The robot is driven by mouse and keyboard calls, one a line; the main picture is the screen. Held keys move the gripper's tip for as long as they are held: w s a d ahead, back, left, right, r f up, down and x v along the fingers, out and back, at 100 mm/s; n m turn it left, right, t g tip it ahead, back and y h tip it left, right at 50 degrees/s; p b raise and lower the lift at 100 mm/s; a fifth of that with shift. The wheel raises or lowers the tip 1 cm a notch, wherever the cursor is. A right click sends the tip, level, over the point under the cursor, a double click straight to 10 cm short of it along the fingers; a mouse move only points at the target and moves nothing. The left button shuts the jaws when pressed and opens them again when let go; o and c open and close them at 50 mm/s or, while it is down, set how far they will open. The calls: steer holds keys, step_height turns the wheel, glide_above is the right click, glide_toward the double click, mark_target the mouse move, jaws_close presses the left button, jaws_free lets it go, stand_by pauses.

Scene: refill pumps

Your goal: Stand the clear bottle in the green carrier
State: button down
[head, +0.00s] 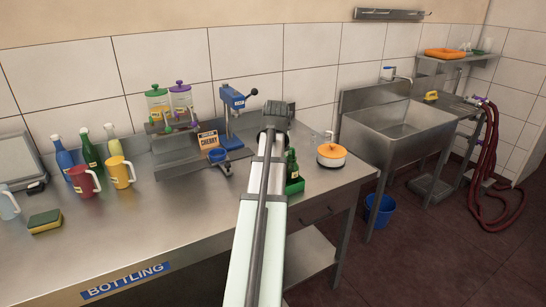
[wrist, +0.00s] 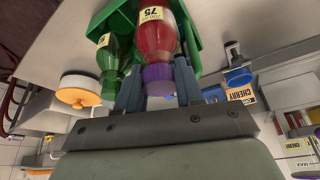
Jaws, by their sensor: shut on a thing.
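The clear bottle (wrist: 157,38) holds red liquid and has a purple cap and a yellow "75" label. My gripper (wrist: 158,82) is shut on its neck end, with one finger on each side. The green carrier (wrist: 205,18) surrounds the bottle's far end in the wrist view; I cannot tell whether the bottle rests on its floor. A green bottle (wrist: 113,52) is beside the held bottle at the carrier. In the head view my arm hides the gripper and held bottle; the carrier (head: 296,186) and green bottle (head: 291,164) show just right of the arm.
A white pot with an orange lid (head: 331,155) stands right of the carrier. A blue press (head: 233,98), a cherry sign (head: 209,141) and a blue cup (head: 217,155) are to the left. Several bottles and jugs stand farther left.

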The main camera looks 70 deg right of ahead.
steer(key=shift+f, duration=0.55)
stand_by(0.4)
steer(key=c, duration=0.6)
jaws_free()
steer(key=shift+c, duration=0.2)
steer(key=shift+r, duration=4.5)
